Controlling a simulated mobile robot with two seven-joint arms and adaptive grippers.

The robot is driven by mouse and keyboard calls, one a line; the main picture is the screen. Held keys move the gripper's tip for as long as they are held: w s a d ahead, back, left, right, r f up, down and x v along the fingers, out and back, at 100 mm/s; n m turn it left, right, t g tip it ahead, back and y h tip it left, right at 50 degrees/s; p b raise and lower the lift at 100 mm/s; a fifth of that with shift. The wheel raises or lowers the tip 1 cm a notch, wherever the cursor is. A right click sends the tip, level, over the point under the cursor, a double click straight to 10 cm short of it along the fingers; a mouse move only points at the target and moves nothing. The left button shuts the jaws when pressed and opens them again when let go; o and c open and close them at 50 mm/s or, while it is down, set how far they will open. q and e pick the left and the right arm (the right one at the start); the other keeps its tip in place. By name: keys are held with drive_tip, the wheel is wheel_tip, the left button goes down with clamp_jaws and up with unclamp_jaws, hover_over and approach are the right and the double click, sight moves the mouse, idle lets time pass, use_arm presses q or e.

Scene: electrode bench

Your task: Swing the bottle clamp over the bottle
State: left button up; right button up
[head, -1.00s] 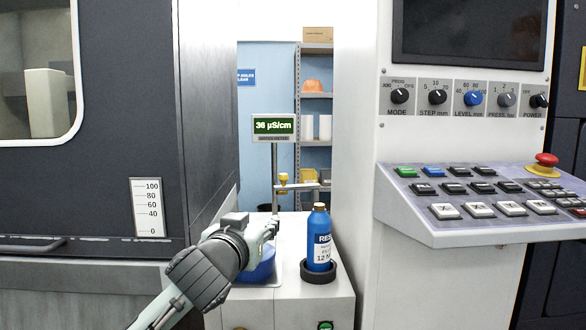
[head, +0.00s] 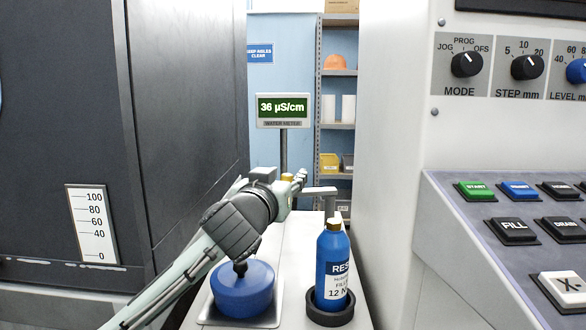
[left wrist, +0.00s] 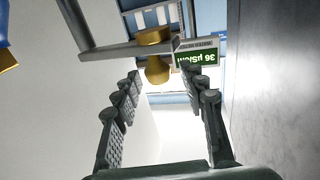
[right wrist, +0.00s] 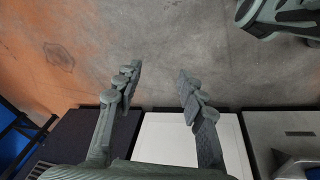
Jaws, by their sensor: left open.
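The blue bottle (head: 332,272) with a gold cap stands upright in a black ring holder; part of it shows at the left edge of the left wrist view (left wrist: 5,60). The bottle clamp is a grey arm (head: 316,190) reaching right from the meter post, its end appearing just above and behind the cap. Its yellow knob (head: 288,177) is partly hidden by my left gripper (head: 299,183). In the left wrist view the knob (left wrist: 154,68) lies between the open fingertips or just beyond them; contact cannot be told. My right gripper (right wrist: 160,72) is open and empty, away from the bench.
A blue round container (head: 243,292) sits on a tray below my left arm. The water meter (head: 282,108) stands behind. A dark cabinet wall (head: 190,110) is close on the left, and a white console with a button panel (head: 500,230) on the right, leaving a narrow gap.

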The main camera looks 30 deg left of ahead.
use_arm(q)
drive_tip(key=x, duration=0.5)
drive_tip(key=shift+p, duration=0.3)
use_arm(e)
drive_tip(key=f, duration=0.1)
drive_tip(key=s+f, duration=0.1)
drive_tip(key=f, duration=0.1)
drive_tip(key=shift+s+d, duration=0.25)
drive_tip(key=shift+s, duration=0.15)
use_arm(q)
clamp_jaws()
